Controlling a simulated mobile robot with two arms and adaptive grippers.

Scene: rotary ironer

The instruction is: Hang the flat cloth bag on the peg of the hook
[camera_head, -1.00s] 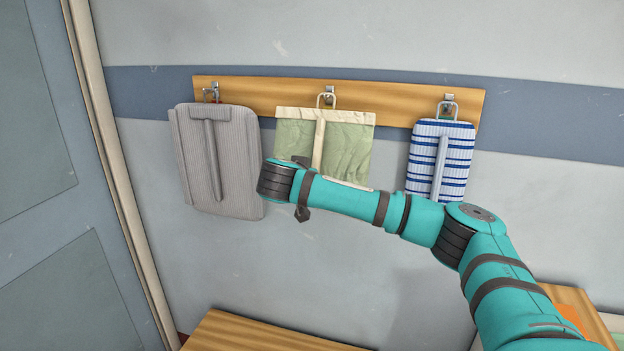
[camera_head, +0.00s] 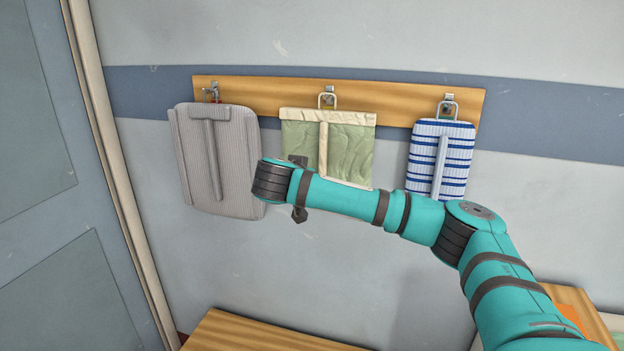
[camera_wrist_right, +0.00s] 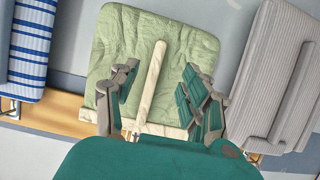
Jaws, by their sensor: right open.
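The flat cloth bag is pale green with a cream top band and a cream upright strip (camera_head: 323,150). It hangs nearly straight at the middle of the board, its wire loop (camera_head: 327,101) at the middle metal hook (camera_head: 330,89). The loop appears to be over the peg, though the exact contact is too small to tell. In the right wrist view the bag (camera_wrist_right: 185,45) appears upside down. My right gripper (camera_wrist_right: 158,78) is open, with its fingers apart on either side of the strip. In the head view my arm hides most of this gripper. My left gripper is not in view.
A grey ribbed bag (camera_head: 235,150) hangs close on the left, and a blue-and-white striped bag (camera_head: 455,155) hangs on the right. The wooden board (camera_head: 400,108) is on the wall. A wooden surface (camera_head: 260,335) lies below. The wall between is clear.

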